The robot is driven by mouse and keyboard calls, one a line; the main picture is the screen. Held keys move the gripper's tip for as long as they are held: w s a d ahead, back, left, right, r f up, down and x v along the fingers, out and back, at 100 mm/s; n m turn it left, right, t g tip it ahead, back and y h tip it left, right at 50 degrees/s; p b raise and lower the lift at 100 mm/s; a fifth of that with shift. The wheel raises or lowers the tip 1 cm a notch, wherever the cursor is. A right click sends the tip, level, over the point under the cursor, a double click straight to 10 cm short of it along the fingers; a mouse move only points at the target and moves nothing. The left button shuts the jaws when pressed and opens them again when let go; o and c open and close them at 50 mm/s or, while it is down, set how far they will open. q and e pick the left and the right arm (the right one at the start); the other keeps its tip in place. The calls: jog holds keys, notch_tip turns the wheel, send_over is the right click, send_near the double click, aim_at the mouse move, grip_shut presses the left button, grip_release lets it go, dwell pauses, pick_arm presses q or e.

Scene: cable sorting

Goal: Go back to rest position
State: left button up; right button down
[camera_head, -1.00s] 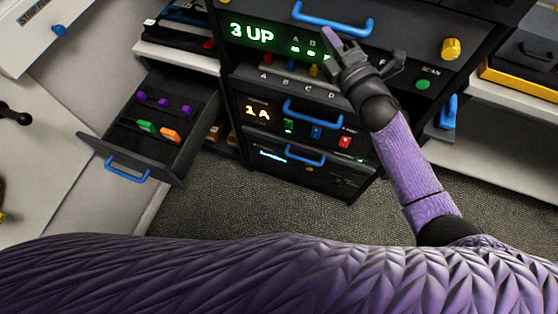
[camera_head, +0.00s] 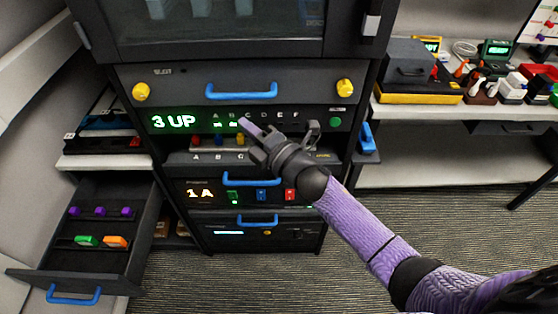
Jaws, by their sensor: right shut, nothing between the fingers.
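My right gripper (camera_head: 248,127) is shut and empty. Its purple tip points up and left, in front of the green-lit "3 UP" panel (camera_head: 172,121) of the dark rack, close to the letters B and C. I cannot tell whether it touches the panel. The purple right forearm (camera_head: 352,218) comes in from the lower right. The gripper and wrist hide part of the panel and the row of small coloured connectors (camera_head: 218,141) below it. My left gripper is not in view.
The blue-handled dark rack (camera_head: 118,90) fills the middle. At the left, an open drawer (camera_head: 75,262) holds purple, green and orange pieces and sticks out. A white shelf (camera_head: 415,115) with tools and boxes stands at the right. Carpet (camera_head: 280,275) lies clear in front.

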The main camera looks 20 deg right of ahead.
jog(key=v, duration=0.8)
jog(key=s+d+f+m+g+h+b, duration=0.1)
jog(key=s+d+f+m+g+h, duration=0.2)
jog(key=f, duration=0.6)
jog(key=s+d+f+m+g+h, duration=0.1)
jog(key=s+f+m+h, duration=0.1)
jog(key=f+m, duration=0.45)
jog(key=s+d+f+m+g+h+b, duration=0.1)
jog(key=s+d+f+m+g+h, duration=0.15)
jog(key=f, duration=0.75)
pick_arm(q)
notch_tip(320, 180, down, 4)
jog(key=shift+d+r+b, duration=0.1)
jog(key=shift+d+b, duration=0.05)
jog(key=shift+b, duration=0.8)
pick_arm(e)
jog(key=s+f+m+g+h, duration=0.1)
jog(key=s+f+m+g, duration=0.4)
jog(key=s, duration=1)
jog(key=s+f+m+g+h, duration=0.1)
jog(key=s+f+m+g, duration=0.4)
jog(key=s+f, duration=0.7)
jog(key=s+a, duration=0.1)
jog(key=s, duration=0.2)
jog(key=shift+f+m, duration=0.15)
jog(key=shift+m, duration=0.15)
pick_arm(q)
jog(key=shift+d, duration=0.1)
